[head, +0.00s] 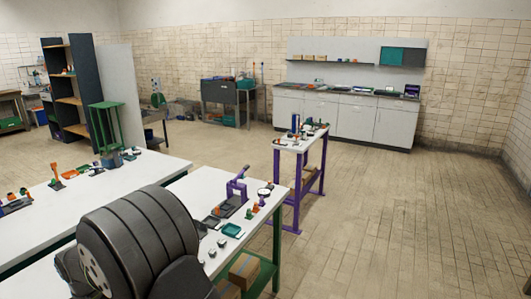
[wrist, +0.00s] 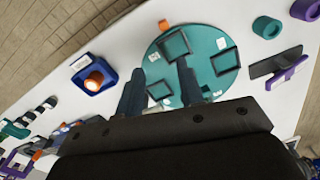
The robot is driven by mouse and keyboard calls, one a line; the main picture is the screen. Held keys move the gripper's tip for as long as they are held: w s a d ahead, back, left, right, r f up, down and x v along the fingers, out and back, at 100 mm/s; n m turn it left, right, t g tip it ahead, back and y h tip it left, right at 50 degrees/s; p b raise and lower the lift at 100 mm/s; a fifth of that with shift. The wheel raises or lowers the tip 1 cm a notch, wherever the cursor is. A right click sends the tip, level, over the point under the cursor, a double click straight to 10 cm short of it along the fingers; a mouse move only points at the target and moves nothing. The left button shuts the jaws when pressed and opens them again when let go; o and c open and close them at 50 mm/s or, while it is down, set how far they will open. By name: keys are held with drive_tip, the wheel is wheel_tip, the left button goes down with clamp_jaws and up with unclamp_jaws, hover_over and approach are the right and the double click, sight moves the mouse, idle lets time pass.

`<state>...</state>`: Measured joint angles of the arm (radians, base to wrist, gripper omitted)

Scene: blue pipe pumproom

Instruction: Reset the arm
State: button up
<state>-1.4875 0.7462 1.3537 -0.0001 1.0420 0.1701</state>
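My gripper (wrist: 160,68) shows in the wrist view with its two dark fingers spread apart and nothing held between them. It is over a teal round plate (wrist: 200,50) on a white table, and the fingertips overlap the plate in the picture. I cannot tell how high above it they are. Square dark-rimmed frames and small white labels lie on the plate. In the head view a large dark part of my arm fills the lower left, and my gripper is not seen there.
In the wrist view, a blue block with an orange knob (wrist: 94,80) is left of the plate; teal rings (wrist: 267,27) and a purple-and-grey piece (wrist: 285,68) are right. In the head view, a purple-legged table (head: 301,141) stands beyond the white tables. Floor at right is clear.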

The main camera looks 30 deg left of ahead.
drive_tip(key=s+f, duration=0.1)
drive_tip(key=s+a+f, duration=0.1)
drive_tip(key=f, duration=0.1)
drive_tip(key=shift+a+f, duration=0.2)
drive_tip(key=shift+f, duration=0.7)
drive_tip(key=shift+w, duration=0.1)
wheel_tip(320, 180, up, 3)
drive_tip(key=shift+f, duration=0.15)
drive_tip(key=shift+w+d+r, duration=0.35)
drive_tip(key=shift+w+r, duration=0.15)
drive_tip(key=shift+r, duration=0.1)
drive_tip(key=shift+w+d+r, duration=0.35)
drive_tip(key=shift+w+r, duration=0.15)
drive_tip(key=shift+r, duration=0.05)
drive_tip(key=w+d+r, duration=0.2)
drive_tip(key=w+d, duration=0.1)
drive_tip(key=w, duration=0.3)
drive_tip(key=w+d+r, duration=0.3)
drive_tip(key=w, duration=0.3)
drive_tip(key=shift+w+d, duration=0.2)
drive_tip(key=shift+w, duration=0.1)
drive_tip(key=shift+s, duration=0.15)
